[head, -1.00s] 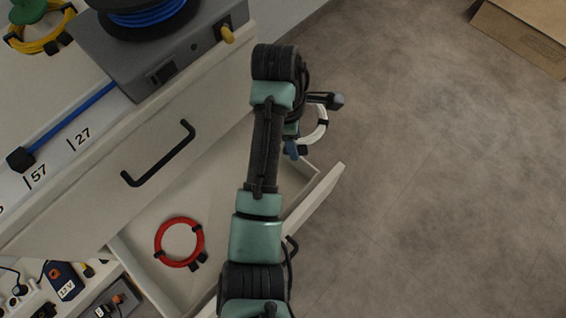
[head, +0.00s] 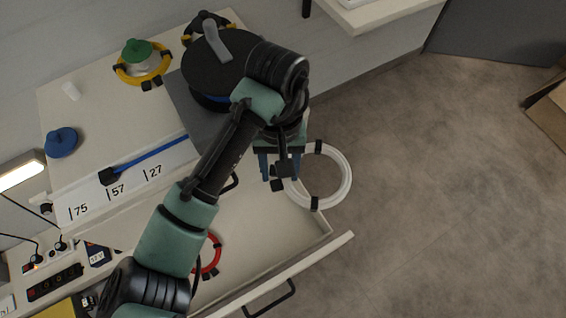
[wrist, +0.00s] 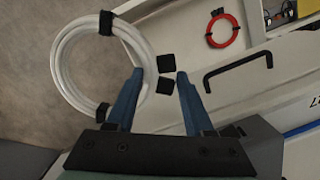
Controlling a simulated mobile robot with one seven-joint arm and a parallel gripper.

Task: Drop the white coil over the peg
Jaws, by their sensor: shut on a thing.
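The white coil (head: 346,178), a ring with black ties, hangs at my gripper (head: 272,172) over the right end of the open drawer. In the wrist view the coil (wrist: 58,62) extends left of my gripper (wrist: 160,74). Its black end pieces show between the fingertips, and the fingers are shut on its near edge.
A dark reel on a grey box (head: 180,95) stands on the worktop, partly behind my arm. A blue bar (head: 150,158) lies along the numbered front edge. The open drawer (head: 290,240) holds a red coil (wrist: 239,31).

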